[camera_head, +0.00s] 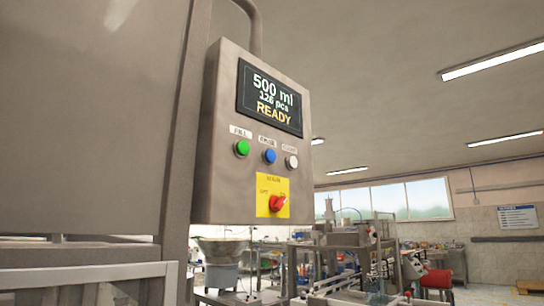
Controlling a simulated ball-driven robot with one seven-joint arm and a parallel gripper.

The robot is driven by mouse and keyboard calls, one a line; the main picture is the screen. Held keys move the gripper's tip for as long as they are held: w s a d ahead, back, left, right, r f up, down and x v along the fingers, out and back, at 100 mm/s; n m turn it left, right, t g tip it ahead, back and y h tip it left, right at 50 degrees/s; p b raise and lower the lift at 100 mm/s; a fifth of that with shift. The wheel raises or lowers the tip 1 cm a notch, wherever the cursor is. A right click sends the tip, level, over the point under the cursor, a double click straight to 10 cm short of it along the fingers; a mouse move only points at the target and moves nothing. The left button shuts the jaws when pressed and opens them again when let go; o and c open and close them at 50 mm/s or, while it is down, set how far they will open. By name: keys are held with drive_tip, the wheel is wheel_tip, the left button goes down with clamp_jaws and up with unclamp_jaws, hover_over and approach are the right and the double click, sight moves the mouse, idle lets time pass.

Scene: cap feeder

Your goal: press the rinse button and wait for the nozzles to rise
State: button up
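A grey control box (221,150) hangs on the machine. Its screen (269,99) reads "500 ml", "126 pcs" and "READY". Under the screen is a row of three round buttons: a green button (242,148), a blue button (270,156) and a white button (292,162). The small labels above them are blurred; the left one looks like "FILL", and I cannot tell for sure which button is rinse. I see no nozzles. My gripper is not in view.
A large metal housing (85,120) fills the left side, with a grey frame rail (85,274) low in front. A funnel-shaped hopper (222,250) shows below the box. Other machinery (350,240) and a red item (437,281) stand farther back. Space right of the box looks open.

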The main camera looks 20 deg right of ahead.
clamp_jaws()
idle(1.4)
